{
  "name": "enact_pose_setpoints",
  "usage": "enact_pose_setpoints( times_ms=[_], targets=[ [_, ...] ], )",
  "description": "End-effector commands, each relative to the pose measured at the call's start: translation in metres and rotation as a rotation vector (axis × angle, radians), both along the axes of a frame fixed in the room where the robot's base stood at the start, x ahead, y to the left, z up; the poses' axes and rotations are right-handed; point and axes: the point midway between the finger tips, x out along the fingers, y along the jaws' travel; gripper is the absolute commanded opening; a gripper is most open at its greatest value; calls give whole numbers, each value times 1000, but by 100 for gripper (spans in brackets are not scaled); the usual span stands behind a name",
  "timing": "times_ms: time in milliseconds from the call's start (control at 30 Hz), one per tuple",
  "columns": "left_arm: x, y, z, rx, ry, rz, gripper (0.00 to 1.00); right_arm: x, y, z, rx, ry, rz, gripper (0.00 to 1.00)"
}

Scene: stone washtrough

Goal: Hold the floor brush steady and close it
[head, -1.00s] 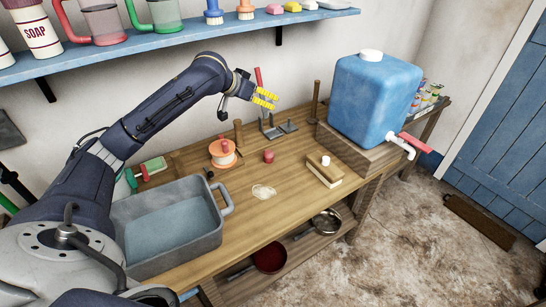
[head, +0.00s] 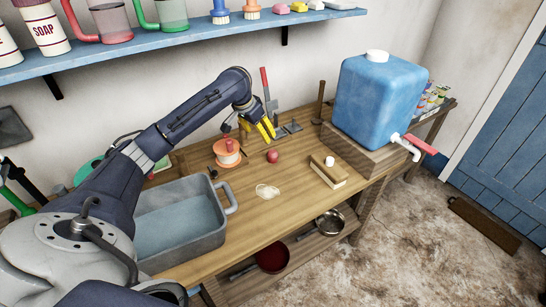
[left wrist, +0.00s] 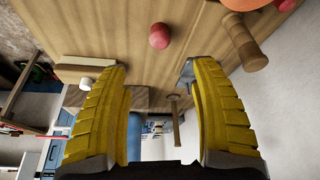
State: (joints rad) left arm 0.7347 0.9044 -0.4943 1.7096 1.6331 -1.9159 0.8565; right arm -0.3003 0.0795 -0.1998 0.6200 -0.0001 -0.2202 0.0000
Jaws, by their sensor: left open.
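A wooden block with a white knob and a pale underside (head: 328,172), which looks like the brush, lies on the bench right of centre; its knob and edge also show in the left wrist view (left wrist: 75,69). A metal clamp with an upright red lever (head: 266,88) stands at the back of the bench. My left gripper (head: 267,129) points down in front of the clamp, its yellow fingers apart. In the left wrist view the fingers (left wrist: 158,115) are spread with nothing gripped between them. My right gripper is out of view.
A red ball (head: 272,156), an orange spool (head: 227,152) and wooden pegs are near the gripper. A grey basin (head: 180,240) of water is at left, a blue water tank (head: 375,105) at right. A blue shelf (head: 180,37) hangs above. The bench front centre is mostly clear.

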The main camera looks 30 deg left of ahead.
Motion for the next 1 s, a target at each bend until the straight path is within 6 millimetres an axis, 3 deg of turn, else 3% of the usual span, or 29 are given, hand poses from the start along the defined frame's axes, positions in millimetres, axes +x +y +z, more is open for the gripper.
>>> enact_pose_setpoints(
  times_ms=[167,700,1000],
  targets=[
    [3,-2,-7,-3,1,-1,64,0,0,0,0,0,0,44],
    [37,-8,-90,-3,1,1,64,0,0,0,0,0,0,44],
    [46,-9,-112,-1,-1,0,64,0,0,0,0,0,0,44]
  ],
)
